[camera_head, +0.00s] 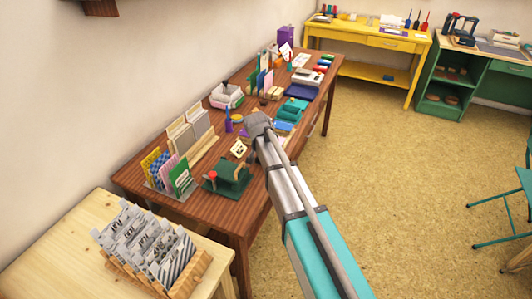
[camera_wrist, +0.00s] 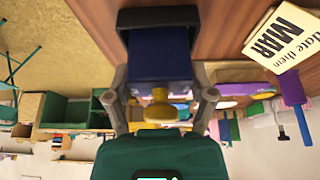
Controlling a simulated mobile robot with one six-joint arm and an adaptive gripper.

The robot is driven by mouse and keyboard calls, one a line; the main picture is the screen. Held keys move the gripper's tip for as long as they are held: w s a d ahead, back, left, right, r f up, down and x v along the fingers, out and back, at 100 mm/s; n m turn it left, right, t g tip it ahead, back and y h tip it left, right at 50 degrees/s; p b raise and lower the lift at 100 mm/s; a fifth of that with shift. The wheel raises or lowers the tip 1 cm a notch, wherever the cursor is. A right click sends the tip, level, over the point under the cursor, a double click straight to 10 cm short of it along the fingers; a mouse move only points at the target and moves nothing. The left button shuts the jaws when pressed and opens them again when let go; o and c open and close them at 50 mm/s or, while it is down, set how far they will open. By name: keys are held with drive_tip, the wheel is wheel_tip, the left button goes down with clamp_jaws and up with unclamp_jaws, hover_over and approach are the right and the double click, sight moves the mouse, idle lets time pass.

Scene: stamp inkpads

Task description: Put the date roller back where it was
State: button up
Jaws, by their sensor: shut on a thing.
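My gripper (camera_wrist: 158,94) is shut on a dark blue block with a black frame at its far end and a yellow knob at its near end. This looks like the date roller (camera_wrist: 160,55). In the head view my gripper (camera_head: 258,122) is low over the middle of the brown table (camera_head: 130,178), and the roller is hidden by it. A cream card reading "date then MAR" (camera_wrist: 283,38) stands close by; it also shows in the head view (camera_head: 238,149). I cannot tell if the roller touches the table.
A green device (camera_head: 230,180) stands in front of the gripper, with a card rack (camera_head: 168,172) left of it. A purple stick (camera_head: 228,122) and a pale basket (camera_head: 226,96) stand behind. Teal boxes (camera_head: 292,108) and a blue pad (camera_head: 302,91) lie toward the far end.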

drive_tip(key=shift+f, duration=0.15)
drive_tip(key=o, duration=1.1)
drive_tip(key=shift+r, duration=0.2)
drive_tip(key=p+v, duration=0.3)
drive_tip(key=shift+r, duration=0.25)
drive_tip(key=p+v, duration=0.8)
drive_tip(key=shift+s+r, duration=0.2)
idle(0.5)
